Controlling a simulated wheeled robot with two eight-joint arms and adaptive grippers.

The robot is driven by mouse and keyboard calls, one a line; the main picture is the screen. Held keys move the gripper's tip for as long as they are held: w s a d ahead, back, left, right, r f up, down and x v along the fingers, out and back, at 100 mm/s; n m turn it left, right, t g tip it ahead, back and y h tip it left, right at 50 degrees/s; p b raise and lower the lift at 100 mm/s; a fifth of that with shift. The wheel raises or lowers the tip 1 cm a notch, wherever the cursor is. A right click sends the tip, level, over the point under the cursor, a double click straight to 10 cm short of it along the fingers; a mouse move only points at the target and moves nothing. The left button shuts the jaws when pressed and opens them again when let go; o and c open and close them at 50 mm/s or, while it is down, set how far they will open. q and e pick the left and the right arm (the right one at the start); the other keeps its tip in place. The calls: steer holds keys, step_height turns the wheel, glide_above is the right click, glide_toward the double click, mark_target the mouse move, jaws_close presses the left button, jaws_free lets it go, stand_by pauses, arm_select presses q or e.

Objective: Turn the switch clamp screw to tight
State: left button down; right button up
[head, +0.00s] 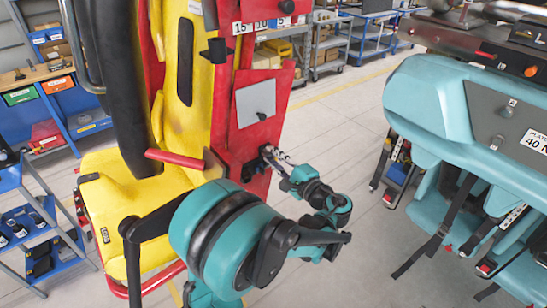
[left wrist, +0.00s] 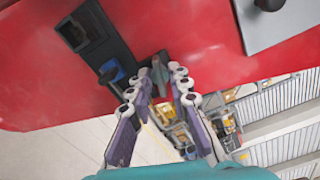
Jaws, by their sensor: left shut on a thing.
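My left gripper (head: 268,155) reaches the lower part of the red panel (head: 262,132) on the side of the yellow coaster seat. In the left wrist view the left gripper (left wrist: 160,80) has its two fingers close on either side of a small grey-green piece (left wrist: 158,68), which looks like the clamp screw. The fingers are shut on it, and its mount behind is dark and partly hidden. A blue and black knob (left wrist: 110,72) sits just left of the fingers, below a dark square recess (left wrist: 80,28). The screw's setting cannot be read. My right gripper is not in view.
A grey plate (head: 256,102) is fixed on the red panel above the gripper. The yellow seat (head: 108,170) stands at the left with a red bar (head: 174,160). A teal seat unit (head: 450,105) stands at the right. Open floor (head: 345,125) lies between.

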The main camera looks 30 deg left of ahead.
arm_select(q)
steer(key=shift+m+b, duration=1.05)
steer(key=shift+m, duration=14.45)
steer(key=c, duration=1.4)
jaws_free()
